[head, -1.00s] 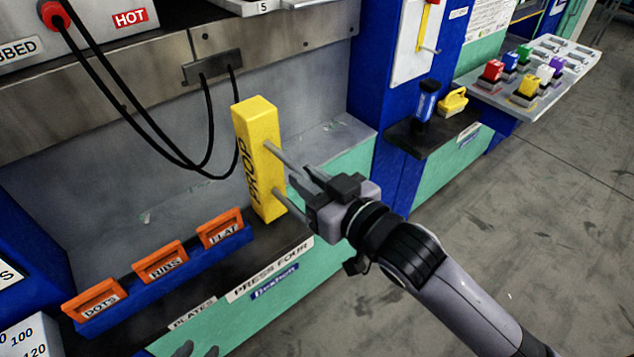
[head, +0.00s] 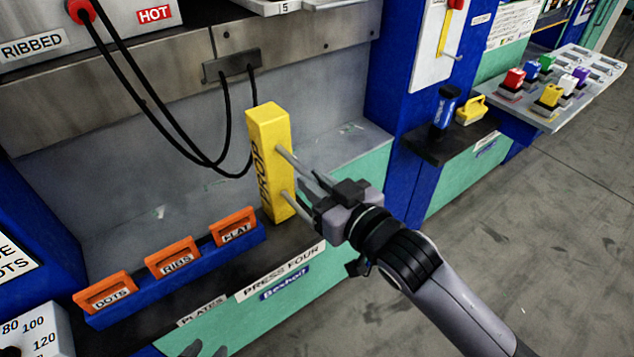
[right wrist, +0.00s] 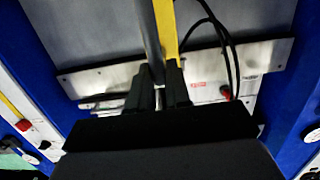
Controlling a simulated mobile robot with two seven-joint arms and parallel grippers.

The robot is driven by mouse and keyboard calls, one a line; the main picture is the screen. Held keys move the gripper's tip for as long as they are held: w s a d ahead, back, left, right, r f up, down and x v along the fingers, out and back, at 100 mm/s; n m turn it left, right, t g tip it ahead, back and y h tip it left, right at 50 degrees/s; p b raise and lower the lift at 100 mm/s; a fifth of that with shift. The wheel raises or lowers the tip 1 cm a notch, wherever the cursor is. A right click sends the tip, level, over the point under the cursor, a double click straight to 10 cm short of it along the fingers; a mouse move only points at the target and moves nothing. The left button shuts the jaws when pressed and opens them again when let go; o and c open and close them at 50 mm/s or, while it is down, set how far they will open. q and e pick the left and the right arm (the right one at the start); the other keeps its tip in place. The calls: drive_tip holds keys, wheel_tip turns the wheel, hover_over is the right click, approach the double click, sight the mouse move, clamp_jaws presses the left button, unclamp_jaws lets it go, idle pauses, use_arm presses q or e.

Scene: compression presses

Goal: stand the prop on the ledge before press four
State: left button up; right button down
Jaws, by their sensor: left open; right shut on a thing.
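The prop (head: 268,150) is a yellow upright block marked PROP, with two grey rods on its right side. It is at the dark ledge (head: 318,232) of press four, just right of the plate rack. Its foot looks at or very close to the ledge; I cannot tell whether it touches. My right gripper (head: 322,198) is shut on the prop at its rod handle. In the right wrist view the yellow prop (right wrist: 165,30) shows behind a grey bar between the fingers. My left gripper (head: 205,349) is open at the bottom edge, only its fingertips in view.
Orange-handled plates DOTS (head: 105,292), RIBS (head: 172,256) and FLAT (head: 233,227) stand in a blue rack (head: 180,284). Black cables (head: 190,150) hang behind the prop. A side shelf (head: 440,147) holds a blue can (head: 446,106) and a yellow object (head: 471,110).

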drive_tip(key=shift+r, duration=0.15)
drive_tip(key=c, duration=1)
unclamp_jaws()
drive_tip(key=shift+f, duration=0.35)
drive_tip(key=shift+r+v, duration=0.25)
drive_tip(key=shift+v, duration=3.4)
drive_tip(key=s+d+f+m+g+h, duration=0.1)
drive_tip(key=s+d+f, duration=0.3)
drive_tip(key=f, duration=0.4)
drive_tip(key=s+d+f+m+g+h, duration=0.1)
drive_tip(key=s+d+f+h, duration=0.3)
drive_tip(key=f, duration=0.5)
drive_tip(key=s+d+f+m+g+h, duration=0.1)
drive_tip(key=s+d+f+m+h, duration=0.1)
drive_tip(key=s+d+f, duration=0.3)
drive_tip(key=shift+s+d+f+m+h+b, duration=0.15)
drive_tip(key=shift+d+f, duration=0.3)
drive_tip(key=shift+f, duration=0.3)
drive_tip(key=shift+w+d+f+m+h+b, duration=0.1)
drive_tip(key=shift+d+f, duration=0.4)
drive_tip(key=shift+f, duration=0.25)
drive_tip(key=shift+s+d+f+m+h+b, duration=0.15)
drive_tip(key=shift+d+f, duration=0.3)
drive_tip(key=shift+f, duration=0.3)
